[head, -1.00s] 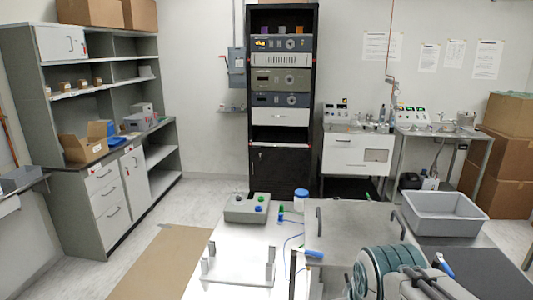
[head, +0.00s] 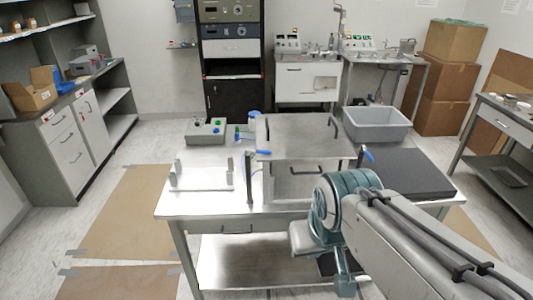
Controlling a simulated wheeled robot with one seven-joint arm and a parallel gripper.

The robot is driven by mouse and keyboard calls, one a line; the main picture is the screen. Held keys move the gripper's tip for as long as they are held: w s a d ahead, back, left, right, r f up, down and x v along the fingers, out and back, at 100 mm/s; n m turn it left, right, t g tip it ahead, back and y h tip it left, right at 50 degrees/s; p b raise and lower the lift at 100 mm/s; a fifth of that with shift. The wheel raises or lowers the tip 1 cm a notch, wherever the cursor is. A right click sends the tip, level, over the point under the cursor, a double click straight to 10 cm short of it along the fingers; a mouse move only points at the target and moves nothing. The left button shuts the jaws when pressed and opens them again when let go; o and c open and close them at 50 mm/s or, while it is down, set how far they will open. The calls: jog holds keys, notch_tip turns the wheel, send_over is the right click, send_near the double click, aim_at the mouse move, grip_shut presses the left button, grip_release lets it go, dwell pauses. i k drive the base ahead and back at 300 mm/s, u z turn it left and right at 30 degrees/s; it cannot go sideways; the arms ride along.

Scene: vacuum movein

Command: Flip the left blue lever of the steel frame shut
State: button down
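The steel frame (head: 306,139) stands on the steel table, a box-like frame with a flat top plate and black handles. Its left blue lever (head: 263,152) is at the frame's front left, on top of a dark upright post; its blue grip lies about level and points right. A second blue lever (head: 369,155) stands tilted at the right side. My arm reaches in from the lower right, its teal joint in front of the frame's right half and hiding part of it. I cannot make out my gripper's fingers.
A grey control box (head: 206,131) with coloured buttons stands at the table's back left, behind a white bracketed plate (head: 207,179). A grey bin (head: 377,124) and a black mat (head: 412,174) lie to the right. Brown sheets cover floor at the left.

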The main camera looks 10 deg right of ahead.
aim_at(248, 151)
jog(key=z, duration=0.55)
jog(key=i, duration=0.75)
jog(key=u, duration=1.5)
